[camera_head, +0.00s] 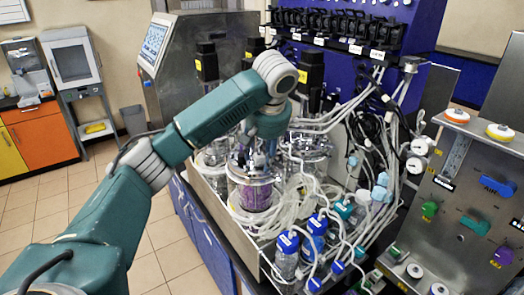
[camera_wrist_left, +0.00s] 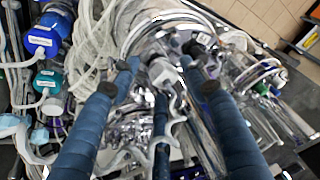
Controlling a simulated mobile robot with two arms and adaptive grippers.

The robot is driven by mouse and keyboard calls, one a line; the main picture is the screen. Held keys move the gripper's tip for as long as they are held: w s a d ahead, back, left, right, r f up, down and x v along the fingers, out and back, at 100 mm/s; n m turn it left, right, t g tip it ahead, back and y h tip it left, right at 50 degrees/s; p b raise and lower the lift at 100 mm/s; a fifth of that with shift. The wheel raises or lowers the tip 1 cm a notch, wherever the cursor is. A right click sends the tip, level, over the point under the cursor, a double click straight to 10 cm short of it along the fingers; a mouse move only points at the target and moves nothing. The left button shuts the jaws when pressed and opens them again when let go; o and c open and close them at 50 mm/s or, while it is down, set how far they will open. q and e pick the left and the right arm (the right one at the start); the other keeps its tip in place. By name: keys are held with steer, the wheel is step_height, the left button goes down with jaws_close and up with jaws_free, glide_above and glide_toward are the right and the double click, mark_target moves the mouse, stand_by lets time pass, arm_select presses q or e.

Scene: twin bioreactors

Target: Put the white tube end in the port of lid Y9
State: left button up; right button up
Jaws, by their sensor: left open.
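My left gripper (camera_head: 262,165) reaches down over the metal lid of a glass vessel (camera_head: 250,195) with purple contents in the head view. In the left wrist view the blue fingers of my left gripper (camera_wrist_left: 162,72) are spread apart. A small white fitting (camera_wrist_left: 160,74) shows between the fingertips; I cannot tell if it is the white tube end or if the fingers touch it. Metal lid fittings lie beneath. No Y9 label is legible, and the port cannot be singled out. My right gripper is in neither view.
Loose clear and white tubing (camera_head: 295,212) lies coiled right of the vessel. Blue-capped bottles (camera_head: 288,243) stand in front of it. Dark motors (camera_head: 310,75) rise behind. A metal panel with knobs (camera_head: 455,210) stands at the right. The floor at left is open.

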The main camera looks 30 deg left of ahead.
arm_select(q)
steer(key=v, duration=1.2)
steer(key=shift+r, duration=0.25)
stand_by(1.9)
